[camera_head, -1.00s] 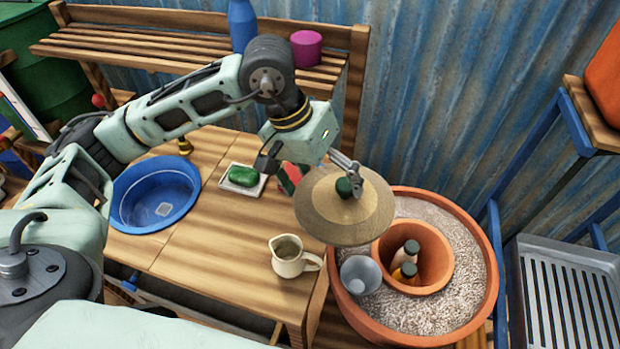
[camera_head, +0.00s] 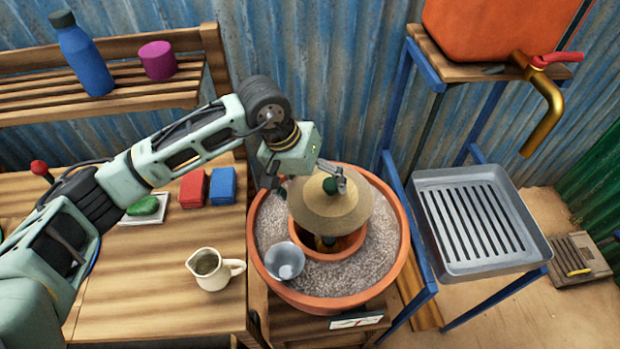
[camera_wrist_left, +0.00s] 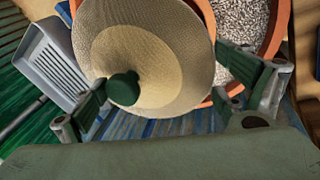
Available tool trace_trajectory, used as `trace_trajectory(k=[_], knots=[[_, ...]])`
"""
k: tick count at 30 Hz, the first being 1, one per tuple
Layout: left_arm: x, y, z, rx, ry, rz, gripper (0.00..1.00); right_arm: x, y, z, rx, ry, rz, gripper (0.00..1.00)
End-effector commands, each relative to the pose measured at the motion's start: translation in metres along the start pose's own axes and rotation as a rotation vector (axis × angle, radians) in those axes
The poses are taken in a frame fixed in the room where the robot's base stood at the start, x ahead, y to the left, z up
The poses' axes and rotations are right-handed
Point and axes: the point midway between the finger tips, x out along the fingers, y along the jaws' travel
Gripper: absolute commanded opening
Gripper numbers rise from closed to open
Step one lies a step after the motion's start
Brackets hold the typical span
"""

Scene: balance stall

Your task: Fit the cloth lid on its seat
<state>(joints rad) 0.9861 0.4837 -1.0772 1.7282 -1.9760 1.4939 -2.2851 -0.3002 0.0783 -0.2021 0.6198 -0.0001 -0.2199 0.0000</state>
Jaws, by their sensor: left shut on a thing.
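The cloth lid (camera_head: 318,215) is a round tan disc with a dark green knob (camera_head: 330,186). My left gripper (camera_head: 331,180) is shut on the knob and holds the lid over the inner terracotta pot (camera_head: 338,254). The lid (camera_wrist_left: 150,45) also fills the upper middle of the left wrist view, with the knob between my left gripper's fingers (camera_wrist_left: 160,100). The lid covers most of the pot's opening; the front rim shows below it. I cannot tell whether lid and rim touch. A bottle partly shows under the lid's front edge. My right gripper is not in view.
The inner pot stands in gravel inside a wide terracotta bowl (camera_head: 398,262), with a grey cup (camera_head: 284,262) on the gravel. A cream jug (camera_head: 213,268), red and blue blocks and a green soap are on the table at left. A metal drain tray (camera_head: 428,232) stands at right.

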Motion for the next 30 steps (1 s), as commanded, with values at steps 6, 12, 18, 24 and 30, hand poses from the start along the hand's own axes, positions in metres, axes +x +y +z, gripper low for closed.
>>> trace_trajectory(k=[6, 12, 18, 24, 30], knots=[[0.021, -0.006, 0.003, -0.001, 0.000, 0.002, 0.61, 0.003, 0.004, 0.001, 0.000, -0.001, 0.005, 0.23], [0.040, -0.012, 0.007, 0.000, -0.001, 0.002, 0.61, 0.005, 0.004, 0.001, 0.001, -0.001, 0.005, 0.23], [0.060, -0.019, 0.009, 0.001, 0.003, 0.001, 0.61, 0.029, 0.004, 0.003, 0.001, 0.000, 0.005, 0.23], [0.075, -0.023, 0.011, 0.000, 0.001, 0.002, 0.61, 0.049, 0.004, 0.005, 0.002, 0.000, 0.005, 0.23], [0.085, -0.026, 0.013, 0.000, 0.002, 0.002, 0.61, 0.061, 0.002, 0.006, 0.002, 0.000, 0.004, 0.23]])
